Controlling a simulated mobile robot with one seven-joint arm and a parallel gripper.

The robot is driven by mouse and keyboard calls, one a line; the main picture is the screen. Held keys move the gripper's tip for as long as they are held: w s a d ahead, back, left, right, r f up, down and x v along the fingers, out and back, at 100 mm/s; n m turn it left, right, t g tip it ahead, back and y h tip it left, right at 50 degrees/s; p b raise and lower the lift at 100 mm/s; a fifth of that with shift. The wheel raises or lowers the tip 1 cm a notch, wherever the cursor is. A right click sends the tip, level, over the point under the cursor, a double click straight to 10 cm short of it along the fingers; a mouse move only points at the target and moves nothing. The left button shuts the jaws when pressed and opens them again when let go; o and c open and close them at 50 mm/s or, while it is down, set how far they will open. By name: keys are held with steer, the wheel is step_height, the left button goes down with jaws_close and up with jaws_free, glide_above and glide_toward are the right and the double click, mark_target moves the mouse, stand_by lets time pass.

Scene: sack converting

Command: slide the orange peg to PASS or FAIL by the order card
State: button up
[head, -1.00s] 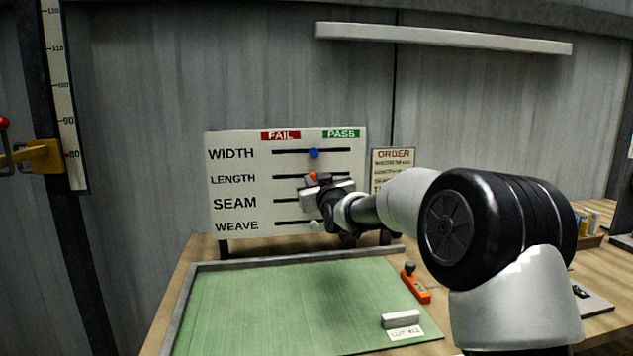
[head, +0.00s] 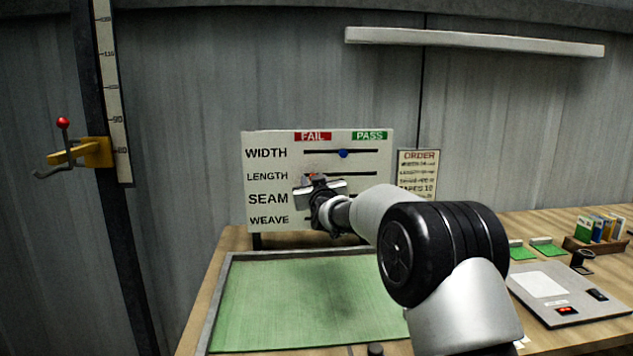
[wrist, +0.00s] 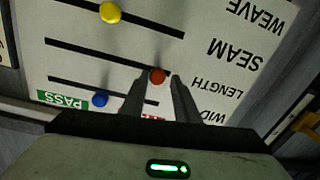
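The white check board (head: 262,188) has rows WIDTH, LENGTH, SEAM and WEAVE, with red FAIL at top left and green PASS at top right. The orange peg (head: 310,175) is near the FAIL end of the LENGTH slot, partly hidden by my gripper (head: 306,182). In the wrist view, upside down, the orange peg (wrist: 157,76) sits between my two fingertips (wrist: 159,77), one finger on each side. I cannot tell if both touch it. The order card (head: 418,172) hangs right of the board; its small lines are hard to read.
A blue peg (head: 343,153) is mid-slot in WIDTH, and a yellow peg (wrist: 110,12) is in the SEAM slot. A green mat (head: 300,305) lies below the board. A grey device (head: 565,290) and a box of small packs (head: 590,245) are at right.

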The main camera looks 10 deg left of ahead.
steer(key=shift+o, duration=0.8)
steer(key=shift+a, duration=0.1)
steer(key=v, duration=1.7)
steer(key=shift+s+d, duration=0.2)
steer(key=shift+s, duration=0.05)
